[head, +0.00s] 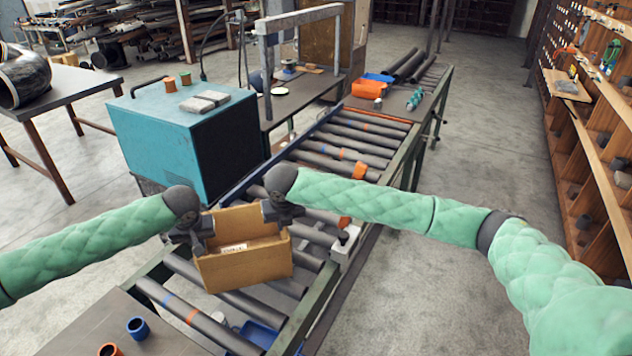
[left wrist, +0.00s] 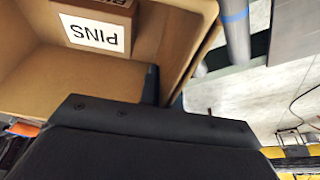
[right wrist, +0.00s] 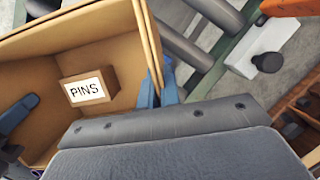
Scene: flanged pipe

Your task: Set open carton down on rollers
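The open brown carton (head: 245,268) is over the near part of the roller conveyor (head: 350,150), roughly level. I cannot tell whether its base touches the rollers. A small box labelled PINS (right wrist: 88,88) lies inside it; it also shows in the left wrist view (left wrist: 95,28). My left gripper (head: 200,246) is at the carton's left wall and my right gripper (head: 276,214) at its right wall. Each appears shut on its wall, with blue fingers (right wrist: 158,90) on the right wall in the right wrist view. The carton's underside is hidden.
A white block with a dark knob (head: 345,242) sits on the conveyor's right rail. A teal cabinet (head: 180,135) stands left of the conveyor. A near table holds a blue cup (head: 138,328) and an orange cup (head: 110,350). Rollers beyond the carton are mostly clear.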

